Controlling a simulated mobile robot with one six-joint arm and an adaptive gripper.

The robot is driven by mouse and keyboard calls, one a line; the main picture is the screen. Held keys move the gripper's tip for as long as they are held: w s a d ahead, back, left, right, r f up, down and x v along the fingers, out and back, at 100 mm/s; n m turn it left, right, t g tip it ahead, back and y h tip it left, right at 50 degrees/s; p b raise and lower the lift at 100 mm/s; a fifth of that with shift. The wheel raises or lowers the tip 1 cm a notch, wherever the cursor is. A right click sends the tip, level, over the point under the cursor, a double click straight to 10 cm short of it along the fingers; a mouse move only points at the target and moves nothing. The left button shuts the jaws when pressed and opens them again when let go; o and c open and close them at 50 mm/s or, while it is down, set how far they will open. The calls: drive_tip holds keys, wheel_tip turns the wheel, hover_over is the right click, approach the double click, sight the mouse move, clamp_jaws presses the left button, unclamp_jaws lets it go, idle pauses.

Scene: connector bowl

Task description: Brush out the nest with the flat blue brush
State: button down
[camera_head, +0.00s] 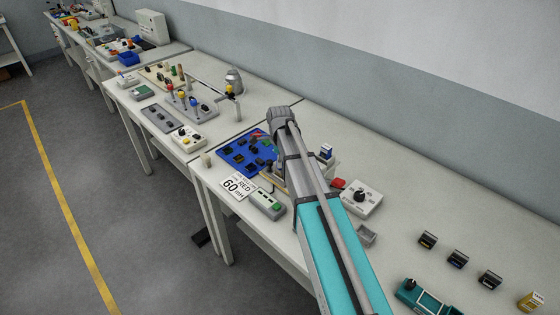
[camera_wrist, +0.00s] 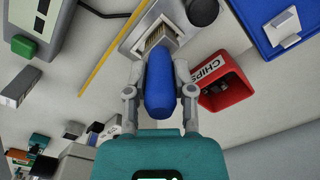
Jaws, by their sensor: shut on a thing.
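The flat brush has a rounded blue handle (camera_wrist: 160,94), which points toward the wrist camera. My gripper (camera_wrist: 159,74) is shut on this handle, with one finger on each side. Beyond the handle, pale tan bristles show in the wrist view, inside or just over a grey metal frame that looks like the nest (camera_wrist: 132,41). I cannot tell whether the bristles touch its floor. The handle and fingers hide part of the frame. In the head view my arm covers the gripper, and I cannot make out the brush or nest there.
A red CHIPS bin (camera_wrist: 232,91) stands close right of my gripper in the wrist view. A blue board (camera_head: 240,165) lies left of my arm. Several small modules stand front right.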

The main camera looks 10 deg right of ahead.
drive_tip(key=shift+s+d, duration=0.3)
drive_tip(key=shift+s, duration=0.15)
drive_tip(key=shift+s+d, duration=0.1)
drive_tip(key=shift+s, duration=0.05)
drive_tip(key=shift+r, duration=0.2)
idle(0.4)
wheel_tip(320, 180, up, 9)
drive_tip(key=p, duration=0.9)
drive_tip(key=shift+f, duration=0.15)
idle(0.6)
